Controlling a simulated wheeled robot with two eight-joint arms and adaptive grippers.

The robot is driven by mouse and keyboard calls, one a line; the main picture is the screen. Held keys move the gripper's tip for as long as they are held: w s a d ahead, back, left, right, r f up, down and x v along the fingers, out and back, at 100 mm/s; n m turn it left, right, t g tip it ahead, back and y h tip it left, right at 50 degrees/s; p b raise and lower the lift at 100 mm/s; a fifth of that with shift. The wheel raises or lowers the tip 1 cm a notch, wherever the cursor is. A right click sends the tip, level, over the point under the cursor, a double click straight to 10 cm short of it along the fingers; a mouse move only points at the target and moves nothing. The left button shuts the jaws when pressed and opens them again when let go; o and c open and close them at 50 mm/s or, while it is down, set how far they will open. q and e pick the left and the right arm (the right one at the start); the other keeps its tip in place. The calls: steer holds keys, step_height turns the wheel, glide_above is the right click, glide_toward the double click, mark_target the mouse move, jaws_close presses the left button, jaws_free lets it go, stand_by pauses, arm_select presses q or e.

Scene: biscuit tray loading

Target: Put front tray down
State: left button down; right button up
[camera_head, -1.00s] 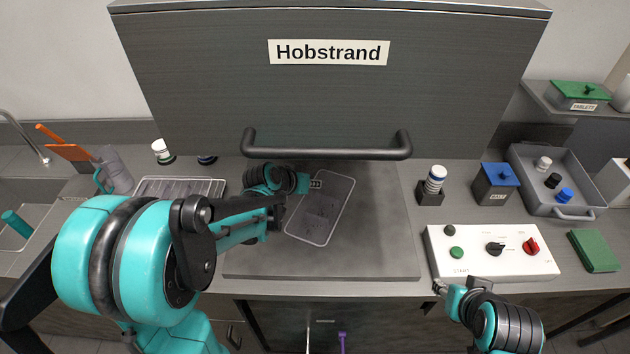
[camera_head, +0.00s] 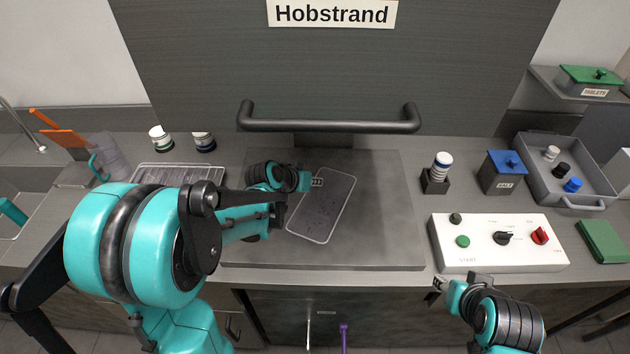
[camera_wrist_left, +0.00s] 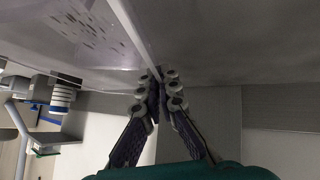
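The front tray (camera_head: 322,208) is a shallow grey rectangular tray, set slantwise over the dark square plate (camera_head: 385,225) in the middle of the counter. My left gripper (camera_head: 316,182) is at its upper left edge. In the left wrist view the two fingertips (camera_wrist_left: 163,80) close on the tray's rim, and the perforated tray floor (camera_wrist_left: 75,30) shows beside them. I cannot tell whether the tray touches the plate or hangs just above it. My right gripper (camera_head: 440,285) is below the control box, away from the tray, and too small to read.
A large panel with a bar handle (camera_head: 330,125) stands behind the plate. A second tray (camera_head: 178,171) lies left of the plate, partly behind my left arm. To the right are a white control box (camera_head: 498,243), a blue-lidded box (camera_head: 500,172) and a grey bin (camera_head: 568,195).

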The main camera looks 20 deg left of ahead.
arm_select(q)
steer(key=shift+f+b, duration=0.4)
steer(key=shift+f, duration=0.1)
steer(key=c, duration=1.6)
jaws_free()
steer(key=shift+c, duration=0.2)
steer(key=v, duration=1.2)
steer(key=shift+d, duration=0.1)
steer(key=shift+g+y, duration=0.7)
steer(key=s+d, duration=0.1)
steer(key=s, duration=0.2)
steer(key=s+d, duration=0.1)
steer(key=s, duration=0.1)
steer(key=s+d+f, duration=0.1)
steer(key=s+d, duration=0.1)
steer(key=s, duration=0.1)
steer(key=shift+s+d, duration=0.1)
steer(key=shift+s, duration=0.25)
steer(key=shift+y, duration=0.7)
steer(key=s, duration=0.3)
steer(key=s+f, duration=0.1)
steer(key=s, duration=0.2)
steer(key=shift+d+f, duration=0.1)
steer(key=shift+d, duration=0.1)
steer(key=shift+s+f, duration=0.1)
steer(key=shift+s, duration=0.3)
